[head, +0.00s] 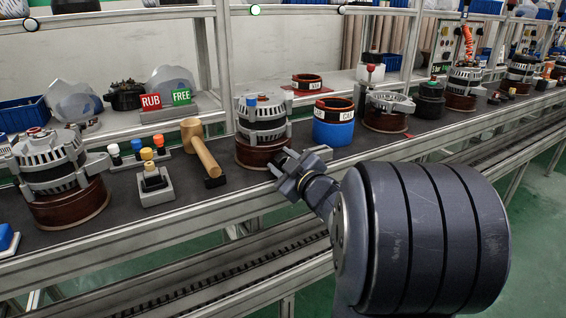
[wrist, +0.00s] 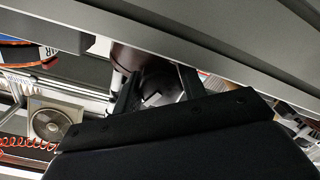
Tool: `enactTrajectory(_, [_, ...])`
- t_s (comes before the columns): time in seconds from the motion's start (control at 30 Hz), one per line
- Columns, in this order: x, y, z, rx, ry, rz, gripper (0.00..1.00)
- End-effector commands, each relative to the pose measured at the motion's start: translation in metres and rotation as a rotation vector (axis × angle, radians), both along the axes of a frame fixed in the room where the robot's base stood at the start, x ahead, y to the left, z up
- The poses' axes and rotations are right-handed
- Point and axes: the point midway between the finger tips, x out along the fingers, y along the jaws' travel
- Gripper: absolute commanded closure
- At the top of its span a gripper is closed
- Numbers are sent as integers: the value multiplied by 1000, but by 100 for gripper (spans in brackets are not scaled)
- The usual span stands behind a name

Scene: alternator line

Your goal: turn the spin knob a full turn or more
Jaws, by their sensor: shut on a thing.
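My gripper (head: 288,172) is at the front of the alternator (head: 265,122) with the blue cap, low down beside its round brown base (head: 250,155). The wrist view shows my gripper's two dark fingers (wrist: 157,82) on either side of a dark, rounded piece with a small pale mark, the spin knob (wrist: 162,92). My gripper is shut on it. The knob is mostly hidden by my gripper in the head view, so its angle cannot be told.
A wooden mallet (head: 202,150) stands left of the alternator, and a blue cylinder (head: 333,132) with a copper ring stands to its right. RUB and FREE signs (head: 165,99) are behind. The bench's metal front rail (head: 200,210) runs below my gripper.

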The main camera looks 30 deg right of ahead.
Motion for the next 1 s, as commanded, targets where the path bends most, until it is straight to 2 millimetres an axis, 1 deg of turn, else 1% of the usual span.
enactTrajectory(0.03, [0, 0, -1, 0, 1, 0, 83])
enactTrajectory(0.07, [0, 0, -1, 0, 1, 0, 59])
enactTrajectory(0.3, [0, 0, 0, 1, 1, 1, 39])
enactTrajectory(0.77, [0, 0, -1, 16, 4, 1, 39])
enactTrajectory(0.87, [0, 0, 0, 65, 8, 0, 39])
enactTrajectory(1.0, [0, 0, 2, 199, 10, 0, 39])
